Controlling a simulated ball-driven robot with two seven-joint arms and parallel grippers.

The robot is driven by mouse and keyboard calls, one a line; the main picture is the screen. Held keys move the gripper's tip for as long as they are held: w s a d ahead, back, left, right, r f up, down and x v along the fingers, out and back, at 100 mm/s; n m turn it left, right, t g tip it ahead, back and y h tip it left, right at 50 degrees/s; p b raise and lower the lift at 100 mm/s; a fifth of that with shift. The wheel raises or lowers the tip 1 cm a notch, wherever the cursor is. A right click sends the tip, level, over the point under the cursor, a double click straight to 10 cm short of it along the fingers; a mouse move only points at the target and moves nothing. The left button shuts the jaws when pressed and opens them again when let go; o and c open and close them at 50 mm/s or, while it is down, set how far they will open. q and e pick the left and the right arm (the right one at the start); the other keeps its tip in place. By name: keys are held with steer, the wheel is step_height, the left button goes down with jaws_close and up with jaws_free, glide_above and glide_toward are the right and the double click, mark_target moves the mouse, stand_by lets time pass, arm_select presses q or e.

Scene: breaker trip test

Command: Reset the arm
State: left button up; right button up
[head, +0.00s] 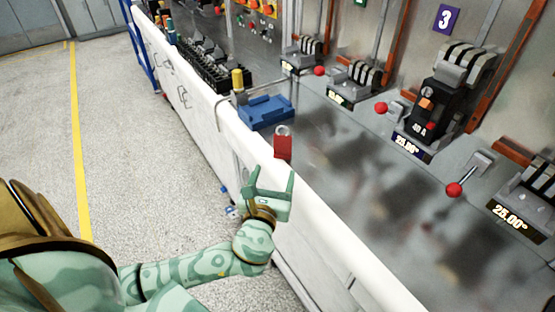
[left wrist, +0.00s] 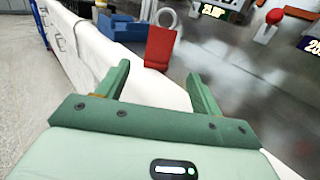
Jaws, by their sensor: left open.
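My left gripper (head: 271,183) is green and open, with nothing between its fingers. It is beside the white front edge of the bench, low in the middle of the head view. In the left wrist view its two fingers (left wrist: 160,85) stand wide apart. A red padlock (head: 283,146) with a grey shackle lies on the bench edge just beyond the fingers; it also shows in the left wrist view (left wrist: 160,47). Several red-knobbed levers stand on the bench, one nearest at the right (head: 454,189). My right gripper is not in view.
A blue tray (head: 265,112) sits on the bench beyond the padlock. Displays read 25.00° (head: 516,218). The grey bench top (head: 330,160) is bare in front of the breakers. Open floor lies left.

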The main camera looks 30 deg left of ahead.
arm_select(q)
steer(key=shift+v, duration=0.75)
steer(key=shift+r, duration=0.1)
steer(key=s+a+f+n+g+h, duration=0.1)
steer(key=s+f+n+g, duration=0.35)
steer(key=s+n, duration=0.6)
steer(key=s+f+n+g+h, duration=0.1)
steer(key=s+f+n+g, duration=0.2)
steer(key=s+n+g, duration=0.75)
steer(key=d+f+n+t+h, duration=0.1)
steer(key=d+f+n+h, duration=0.1)
steer(key=f, duration=1)
steer(key=d+f+n+t+h, duration=0.1)
steer(key=d+f+n, duration=0.1)
steer(key=f, duration=1)
steer(key=s+f+n+g+h, duration=0.1)
steer(key=s+f, duration=0.7)
steer(key=s, duration=0.2)
steer(key=s+f+n+g, duration=0.2)
steer(key=s+f, duration=0.5)
steer(key=s, duration=0.4)
steer(key=shift+d+f+h, duration=0.15)
steer(key=shift+f+h, duration=0.25)
